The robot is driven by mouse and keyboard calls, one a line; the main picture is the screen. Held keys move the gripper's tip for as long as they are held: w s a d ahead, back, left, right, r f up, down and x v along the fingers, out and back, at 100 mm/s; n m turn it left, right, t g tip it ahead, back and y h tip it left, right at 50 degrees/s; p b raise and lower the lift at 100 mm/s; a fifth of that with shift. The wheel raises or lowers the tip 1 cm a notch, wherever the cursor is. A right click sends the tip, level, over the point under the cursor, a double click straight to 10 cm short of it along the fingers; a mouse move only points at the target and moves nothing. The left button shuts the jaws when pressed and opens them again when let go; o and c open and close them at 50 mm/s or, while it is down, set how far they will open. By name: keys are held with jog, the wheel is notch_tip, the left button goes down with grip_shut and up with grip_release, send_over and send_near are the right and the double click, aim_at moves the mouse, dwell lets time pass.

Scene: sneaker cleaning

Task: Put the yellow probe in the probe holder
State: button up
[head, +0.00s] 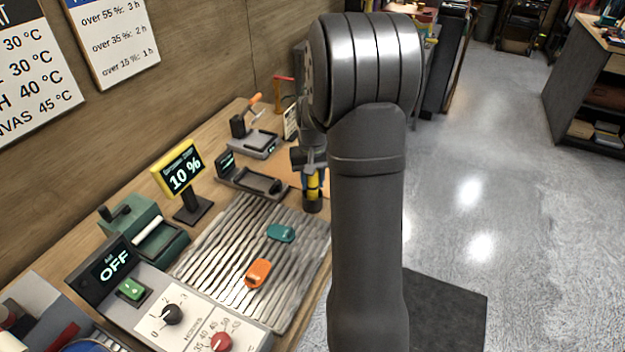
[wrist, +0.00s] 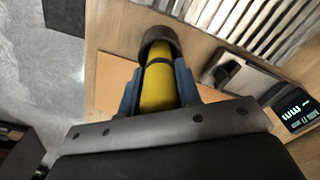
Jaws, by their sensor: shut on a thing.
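The yellow probe (wrist: 160,88) is between the blue fingers of my gripper (wrist: 159,78) in the wrist view. My gripper is shut on it. The probe's far end meets a dark round cup (wrist: 158,38), which looks like the probe holder. Its rim surrounds the yellow end; I cannot tell how deep the probe sits. In the head view the yellow probe (head: 313,184) stands roughly upright below my gripper (head: 311,170), directly above the dark cup (head: 312,204) near the bench's right edge. My arm hides part of this area.
A ribbed metal rack (head: 222,245) holds a teal piece (head: 281,233) and an orange piece (head: 258,273). A yellow-framed display (head: 181,173) reads 10 %. A grey tray device (head: 250,182) lies just left of the cup. A control box (head: 160,312) reading OFF is in front.

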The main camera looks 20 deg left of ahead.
jog(key=shift+f, duration=0.15)
jog(key=o, duration=1)
notch_tip(320, 180, up, 12)
jog(key=shift+r, duration=0.2)
